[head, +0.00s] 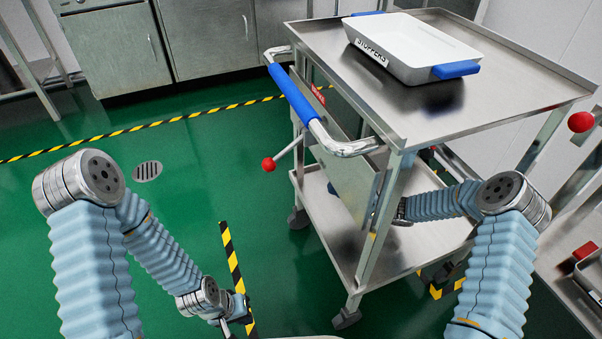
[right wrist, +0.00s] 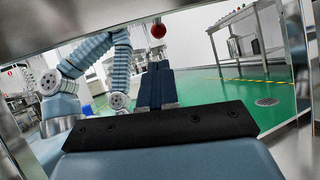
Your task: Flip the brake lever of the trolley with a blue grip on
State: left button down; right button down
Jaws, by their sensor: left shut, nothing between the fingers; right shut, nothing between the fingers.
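The trolley (head: 420,112) is steel, with a blue grip (head: 292,92) on its push handle. Its brake lever (head: 290,149) is a thin rod sloping down-left to a red knob (head: 268,164), below the handle. My right arm reaches between the trolley's shelves; in the head view its gripper is hidden behind the end panel. In the right wrist view my right gripper (right wrist: 156,68) is shut and empty, with a red knob (right wrist: 158,31) just beyond and above its fingertips; contact cannot be told. My left gripper (head: 236,326) is shut and empty, low over the floor, apart from the trolley.
A white tray (head: 412,50) labelled STOPPERS, with blue handles, sits on the trolley's top. The lower shelf (head: 440,238) lies under my right forearm. Trolley legs and the end panel (head: 345,175) surround it. Another red knob (head: 581,122) is at right. Green floor at left is clear.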

aim_at(281, 155)
jog(key=x, duration=1.3)
jog(key=shift+a, duration=0.35)
jog(key=shift+s+a+r, duration=0.1)
jog(key=shift+r, duration=0.1)
